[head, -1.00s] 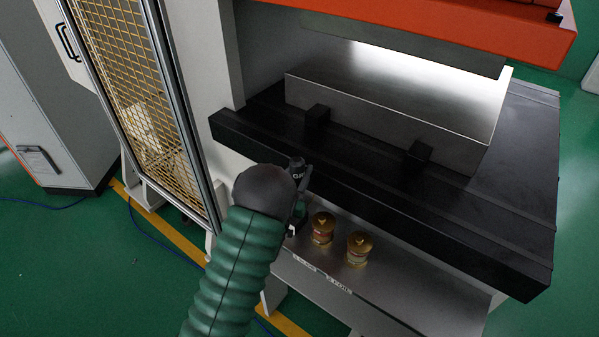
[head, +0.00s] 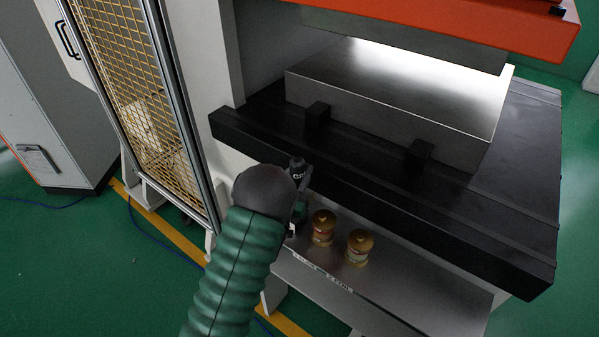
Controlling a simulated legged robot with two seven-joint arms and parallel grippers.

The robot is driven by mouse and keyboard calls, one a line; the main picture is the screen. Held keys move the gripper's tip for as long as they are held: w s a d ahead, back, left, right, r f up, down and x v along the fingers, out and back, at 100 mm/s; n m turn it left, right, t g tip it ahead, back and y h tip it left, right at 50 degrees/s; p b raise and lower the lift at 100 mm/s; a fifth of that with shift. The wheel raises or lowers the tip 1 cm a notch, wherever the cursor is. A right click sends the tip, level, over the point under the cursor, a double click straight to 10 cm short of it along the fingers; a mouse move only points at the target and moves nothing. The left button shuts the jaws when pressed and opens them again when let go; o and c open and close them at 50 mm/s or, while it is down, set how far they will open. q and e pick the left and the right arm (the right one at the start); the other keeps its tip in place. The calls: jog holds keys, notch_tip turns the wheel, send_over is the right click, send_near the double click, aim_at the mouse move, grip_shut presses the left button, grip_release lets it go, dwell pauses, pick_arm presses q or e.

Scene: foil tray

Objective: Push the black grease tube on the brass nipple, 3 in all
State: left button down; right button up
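My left gripper (head: 298,212) is at the left end of the steel ledge, below the press's black front edge. It is small, dark and partly behind my wrist, so I cannot make out whether its fingers are closed. A black upright piece with white lettering (head: 298,172) stands at the gripper; I cannot tell whether it is the grease tube or part of the gripper. Two brass nipples, a left one (head: 323,226) and a right one (head: 359,246), stand upright on the ledge, right of the gripper. Any third nipple is hidden. My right gripper is out of view.
The steel ledge (head: 415,290) has small white labels along its front and is clear on the right. The black press bed (head: 380,195) overhangs behind it, with a metal block (head: 390,95) on top. A yellow mesh guard (head: 140,100) stands at the left.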

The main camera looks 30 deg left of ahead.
aim_at(300, 157)
pick_arm(q)
jog(key=shift+f, duration=0.1)
jog(key=shift+r+p, duration=1.55)
jog(key=shift+r, duration=1.1)
jog(key=shift+f, duration=0.1)
